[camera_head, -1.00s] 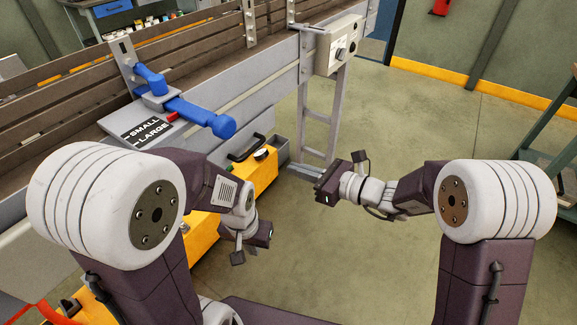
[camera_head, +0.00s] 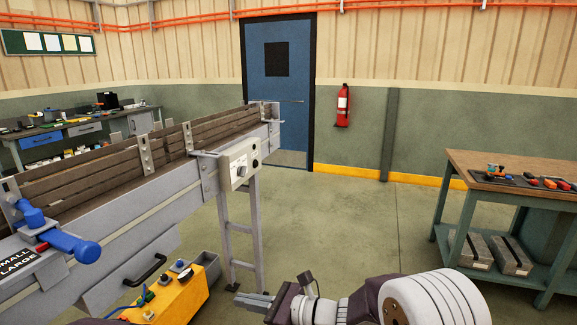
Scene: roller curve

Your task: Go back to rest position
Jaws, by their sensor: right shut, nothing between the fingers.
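My right gripper (camera_head: 253,299) shows at the bottom centre, over the floor, pointing left. Its fingers are together with nothing held between them. It is apart from the conveyor and to the right of the yellow box. My left gripper is outside the view. The blue lever (camera_head: 72,244) on the conveyor is at the left edge, beside the label plate (camera_head: 20,264) reading SMALL and LARGE.
A green workbench (camera_head: 464,225) with tools is at right. The floor (camera_head: 350,220) between is clear.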

